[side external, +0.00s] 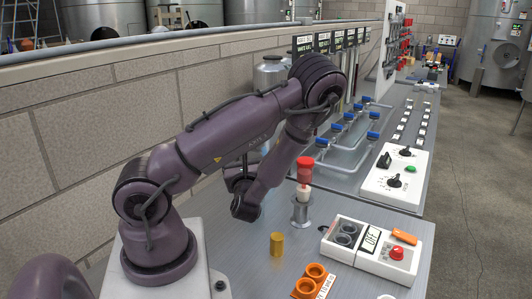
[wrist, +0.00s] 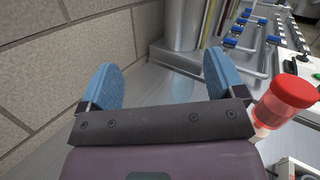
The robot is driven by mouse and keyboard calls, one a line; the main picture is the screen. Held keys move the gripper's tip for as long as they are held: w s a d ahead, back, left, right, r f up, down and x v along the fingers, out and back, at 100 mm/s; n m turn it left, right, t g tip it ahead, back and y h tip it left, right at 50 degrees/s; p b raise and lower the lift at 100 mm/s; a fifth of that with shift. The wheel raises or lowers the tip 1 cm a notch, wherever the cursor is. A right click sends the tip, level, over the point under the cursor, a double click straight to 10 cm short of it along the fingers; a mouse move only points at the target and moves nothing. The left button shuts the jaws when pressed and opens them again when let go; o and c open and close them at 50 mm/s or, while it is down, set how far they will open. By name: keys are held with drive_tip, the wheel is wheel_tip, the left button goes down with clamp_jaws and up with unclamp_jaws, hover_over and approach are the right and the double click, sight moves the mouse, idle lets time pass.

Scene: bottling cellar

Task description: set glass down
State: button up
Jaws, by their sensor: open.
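My gripper (wrist: 160,62) is open, its two blue finger pads wide apart in the wrist view. No solid object is seen between them. A faint pale blue round patch (wrist: 182,88) shows on the grey bench beyond the fingers, nearer the right one. I cannot tell whether it is a clear glass or a mark on the bench. No glass can be made out for certain in the side view, where my arm's end is low over the bench near the wall and its fingers are hidden.
A red-topped item (side external: 304,172) stands on a grey stand right of my gripper, close beside it in the wrist view (wrist: 291,92). A gold cylinder (side external: 277,244), an orange two-hole holder (side external: 298,288) and a control box (side external: 342,255) stand nearer. A block wall (side external: 110,125) borders the bench.

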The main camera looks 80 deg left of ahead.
drive_tip(key=s+d+r+n+g+h, duration=0.55)
drive_tip(key=d+n+g+h, duration=0.35)
drive_tip(key=n, duration=0.6)
drive_tip(key=w+d+r+n+t+h, duration=0.1)
drive_tip(key=w+d+r+t+h, duration=0.1)
drive_tip(key=d+r+t+h, duration=0.3)
drive_tip(key=w+d+r+n+t+h, duration=0.2)
drive_tip(key=d+r+t+h, duration=0.3)
drive_tip(key=d, duration=0.6)
drive_tip(key=shift+w+d+r+t, duration=0.25)
drive_tip(key=shift+w+r+t, duration=0.15)
drive_tip(key=shift+w, duration=0.2)
